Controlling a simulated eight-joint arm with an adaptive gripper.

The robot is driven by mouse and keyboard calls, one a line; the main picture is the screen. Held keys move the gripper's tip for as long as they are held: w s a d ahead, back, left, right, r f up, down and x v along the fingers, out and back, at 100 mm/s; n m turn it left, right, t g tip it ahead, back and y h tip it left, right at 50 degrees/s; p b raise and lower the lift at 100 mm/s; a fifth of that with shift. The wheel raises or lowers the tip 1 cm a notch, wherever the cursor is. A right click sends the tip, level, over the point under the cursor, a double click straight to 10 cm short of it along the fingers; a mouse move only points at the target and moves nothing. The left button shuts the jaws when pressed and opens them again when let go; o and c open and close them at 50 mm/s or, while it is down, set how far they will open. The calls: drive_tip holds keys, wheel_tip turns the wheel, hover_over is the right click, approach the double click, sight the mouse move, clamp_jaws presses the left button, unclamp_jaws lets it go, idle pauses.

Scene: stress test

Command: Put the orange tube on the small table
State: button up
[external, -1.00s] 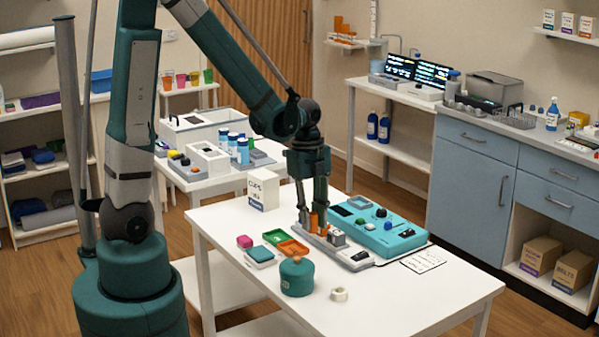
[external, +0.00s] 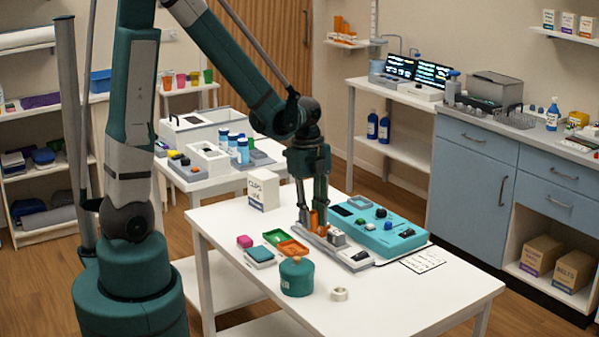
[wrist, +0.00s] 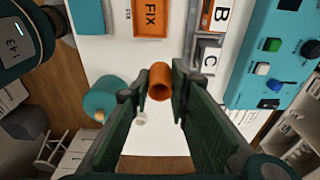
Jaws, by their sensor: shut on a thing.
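The orange tube (wrist: 160,75) is between my fingertips (wrist: 158,88) in the wrist view, its open end showing. My gripper (external: 318,212) is shut on it. In the external view, the orange tube (external: 316,218) shows only in part, just above the grey strip. The white table in front (external: 400,310) lies under the gripper. A smaller white table (external: 205,190) stands behind it to the left.
A grey labelled strip (external: 340,250) and a teal panel with knobs (external: 385,233) lie beside the gripper. A teal jar (external: 297,280), a white ring (external: 339,294), an orange FIX tray (external: 293,249) and a white box (external: 263,190) stand nearby. The front right of the table is mostly clear.

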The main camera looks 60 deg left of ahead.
drive_tip(key=shift+w, duration=0.1)
drive_tip(key=w+r+n+t+y, duration=0.1)
drive_tip(key=w+r+n, duration=0.1)
drive_tip(key=w+n, duration=1.6)
drive_tip(key=w, duration=0.3)
drive_tip(key=shift+w+a+r, duration=0.3)
drive_tip(key=shift+w, duration=0.1)
drive_tip(key=w+a+r+p, duration=0.1)
drive_tip(key=w+a, duration=0.2)
drive_tip(key=a, duration=0.5)
drive_tip(key=w+a+r+p, duration=0.1)
drive_tip(key=w+a+p, duration=0.15)
drive_tip(key=a, duration=0.55)
drive_tip(key=s+a+r+p, duration=0.1)
drive_tip(key=a+r+p, duration=0.1)
drive_tip(key=a, duration=2)
drive_tip(key=s+a+r+p, duration=0.1)
drive_tip(key=s+a+p, duration=0.1)
drive_tip(key=a, duration=2.1)
drive_tip(key=shift+a+r+p, duration=0.25)
drive_tip(key=shift+r+p, duration=0.1)
drive_tip(key=shift+p, duration=0.55)
